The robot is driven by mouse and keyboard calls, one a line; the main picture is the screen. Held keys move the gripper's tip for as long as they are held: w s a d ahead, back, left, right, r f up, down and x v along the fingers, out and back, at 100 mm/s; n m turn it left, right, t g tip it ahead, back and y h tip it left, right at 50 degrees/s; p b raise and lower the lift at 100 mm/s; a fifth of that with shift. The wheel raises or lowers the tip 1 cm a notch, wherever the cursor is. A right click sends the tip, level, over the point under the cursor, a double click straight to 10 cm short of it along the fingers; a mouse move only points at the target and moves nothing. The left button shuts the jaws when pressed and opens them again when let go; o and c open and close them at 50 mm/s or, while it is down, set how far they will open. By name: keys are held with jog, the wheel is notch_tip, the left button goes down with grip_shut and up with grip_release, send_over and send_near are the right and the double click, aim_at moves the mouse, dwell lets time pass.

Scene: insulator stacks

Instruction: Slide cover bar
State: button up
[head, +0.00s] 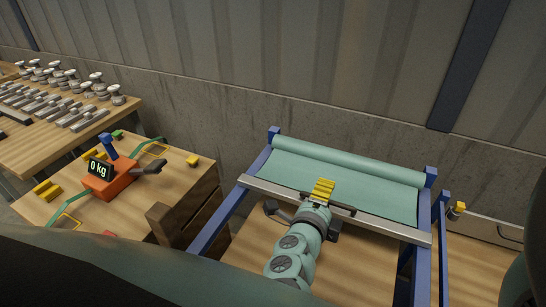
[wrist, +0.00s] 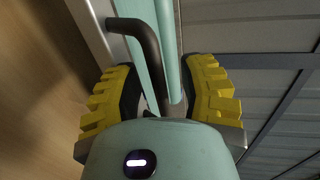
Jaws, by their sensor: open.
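The cover bar (head: 382,226) is a grey metal rail lying across the blue frame, in front of a roll of green sheet (head: 345,162). Dark handles (head: 343,209) stick out from it. My gripper (head: 323,189), with yellow ribbed fingers, is over the middle of the bar. In the wrist view, my gripper (wrist: 161,70) is open, and a bent dark handle (wrist: 150,52) passes between the fingers, apparently without either finger pressing on it. The bar's edge (wrist: 92,28) shows at the upper left. The actual contact is hidden behind the gripper body.
A blue frame (head: 215,222) stands around a wooden surface. At left, a wooden crate table holds an orange scale (head: 110,180) reading 0 kg. Farther left, a bench carries insulators (head: 75,85) and metal parts. A grey wall stands close behind.

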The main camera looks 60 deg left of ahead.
jog(key=shift+s, duration=0.1)
jog(key=p+v, duration=0.8)
jog(key=v, duration=1)
jog(key=shift+d+p, duration=0.2)
jog(key=shift+p, duration=0.15)
dwell(0.9)
jog(key=shift+o, duration=0.2)
